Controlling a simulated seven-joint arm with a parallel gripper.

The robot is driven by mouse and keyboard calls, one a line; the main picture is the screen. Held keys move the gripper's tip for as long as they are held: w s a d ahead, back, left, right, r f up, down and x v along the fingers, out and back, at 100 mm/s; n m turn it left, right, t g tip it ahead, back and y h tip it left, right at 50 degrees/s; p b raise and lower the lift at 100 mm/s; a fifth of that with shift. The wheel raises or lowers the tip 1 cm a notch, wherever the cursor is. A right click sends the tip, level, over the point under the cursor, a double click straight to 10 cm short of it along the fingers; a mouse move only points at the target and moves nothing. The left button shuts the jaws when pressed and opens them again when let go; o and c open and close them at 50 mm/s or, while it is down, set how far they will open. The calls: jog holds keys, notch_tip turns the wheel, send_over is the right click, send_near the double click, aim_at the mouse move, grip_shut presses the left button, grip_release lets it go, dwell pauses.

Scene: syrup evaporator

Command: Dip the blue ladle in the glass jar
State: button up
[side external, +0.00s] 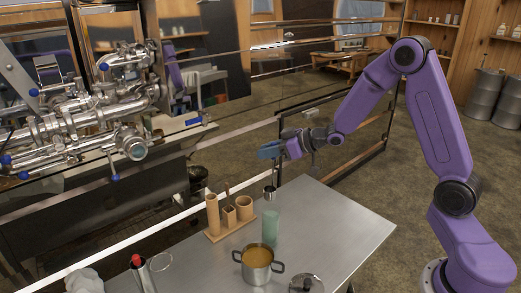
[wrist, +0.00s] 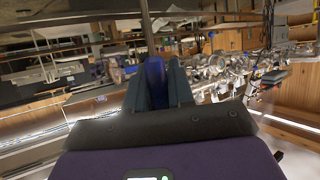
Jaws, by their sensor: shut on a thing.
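My gripper (side external: 268,152) is shut on the blue handle of the ladle (wrist: 156,82), which shows between the fingers in the wrist view. In the side view the ladle hangs down from my gripper, and its small metal cup (side external: 270,194) is at the lower end. A greenish, see-through cylinder that looks like the glass jar (side external: 270,229) stands upright on the metal table. In the picture the cup is just above the jar's rim, apart from it. I cannot tell whether it is centred over the opening. The wrist view does not show the cup or the jar.
A pot of amber liquid (side external: 257,274) stands in front of the jar, with a lid (side external: 306,284) to its right. A wooden rack with cups (side external: 229,216) is to the left. A red-capped bottle (side external: 138,268) is at the front left. The table's right part (side external: 345,220) is clear.

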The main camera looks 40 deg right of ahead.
aim_at(268, 187)
jog(key=shift+s+a+f, duration=0.1)
jog(key=shift+s+f, duration=0.05)
jog(key=shift+f, duration=3.1)
jog(key=shift+s+f, duration=0.1)
jog(key=shift+f, duration=3.1)
notch_tip(268, 187, up, 12)
jog(key=shift+f, duration=0.15)
dwell(0.9)
